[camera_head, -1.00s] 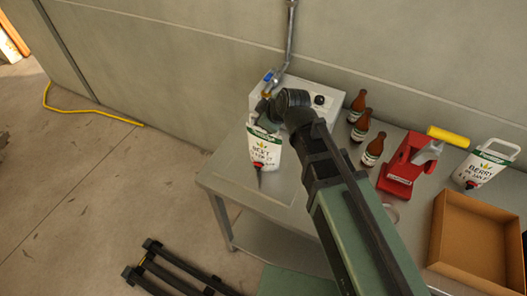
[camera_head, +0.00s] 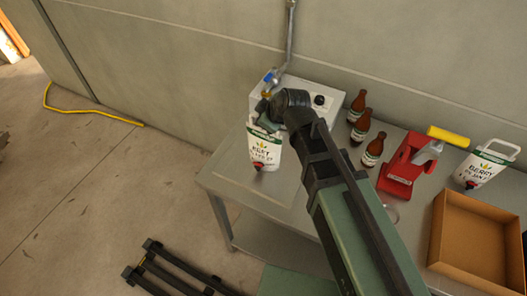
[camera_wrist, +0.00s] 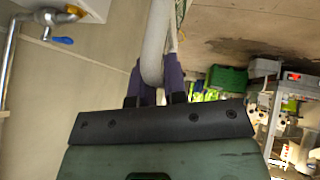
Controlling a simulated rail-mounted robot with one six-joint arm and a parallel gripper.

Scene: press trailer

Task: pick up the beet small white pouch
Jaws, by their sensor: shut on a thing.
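The beet small white pouch (camera_head: 263,152) shows in the head view at the left end of the grey table. It has a white front, a dark green top and a dark red tap low down. My gripper (camera_head: 266,112) is at its top, and the fingertips are hard to make out there. In the wrist view my gripper (camera_wrist: 158,88) is shut on a pale, rounded band of the pouch (camera_wrist: 157,40), with a dark purple finger on each side. Whether the pouch's base touches the table cannot be told.
A white box (camera_head: 335,98) with a metal tap stands behind the pouch. Brown bottles (camera_head: 361,128), a red press (camera_head: 402,168), the berry pouch (camera_head: 484,165) and an open cardboard box (camera_head: 478,243) stand to the right. The grey table's (camera_head: 222,178) left edge is close.

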